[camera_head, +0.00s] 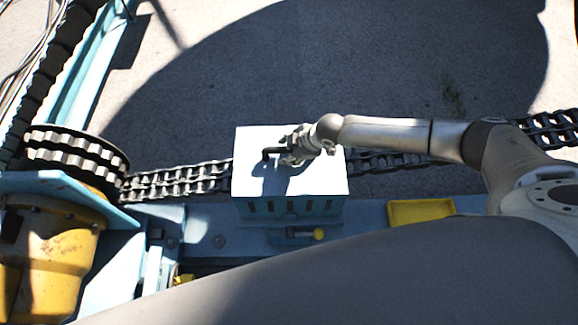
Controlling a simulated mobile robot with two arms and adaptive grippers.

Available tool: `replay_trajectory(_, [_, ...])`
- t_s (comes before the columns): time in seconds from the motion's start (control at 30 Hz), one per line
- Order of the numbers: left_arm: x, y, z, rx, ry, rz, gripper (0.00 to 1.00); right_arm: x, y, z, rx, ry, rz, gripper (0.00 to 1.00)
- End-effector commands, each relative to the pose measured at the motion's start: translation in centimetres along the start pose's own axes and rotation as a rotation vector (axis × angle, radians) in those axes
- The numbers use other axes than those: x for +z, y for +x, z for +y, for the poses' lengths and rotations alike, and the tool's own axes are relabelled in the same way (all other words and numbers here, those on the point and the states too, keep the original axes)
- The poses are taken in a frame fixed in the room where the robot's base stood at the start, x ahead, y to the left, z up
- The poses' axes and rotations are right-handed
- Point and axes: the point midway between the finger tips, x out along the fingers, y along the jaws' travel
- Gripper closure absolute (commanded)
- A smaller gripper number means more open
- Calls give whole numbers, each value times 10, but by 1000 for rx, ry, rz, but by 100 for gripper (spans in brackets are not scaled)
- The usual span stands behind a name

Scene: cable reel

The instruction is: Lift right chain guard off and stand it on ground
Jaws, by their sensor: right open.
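The chain guard (245,180) is a white box with slots along its lower front edge. It sits over the chain on the blue frame, in the middle of the head view. A dark handle (268,154) stands on its top. My right gripper (290,152) is open at the handle, coming from the right. I cannot tell whether the fingers touch the handle. My left gripper is not in view.
The chain (180,181) runs left to a toothed sprocket (75,157) above a yellow motor housing (50,250). A yellow tray (421,211) and a yellow-tipped latch (318,234) are on the blue frame (205,225). Shadowed ground (330,60) beyond is clear.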

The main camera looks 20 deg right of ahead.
Motion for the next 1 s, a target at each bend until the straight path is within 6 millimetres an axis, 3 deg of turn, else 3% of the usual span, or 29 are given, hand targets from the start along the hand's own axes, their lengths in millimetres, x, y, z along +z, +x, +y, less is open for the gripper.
replay_trajectory(0.1, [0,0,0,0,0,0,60,0,0,0,0,0,0,56])
replay_trajectory(0.47, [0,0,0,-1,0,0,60,0,0,0,-1,1,0,100])
replay_trajectory(1.0, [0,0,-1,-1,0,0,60,-2,-1,2,2,4,6,100])
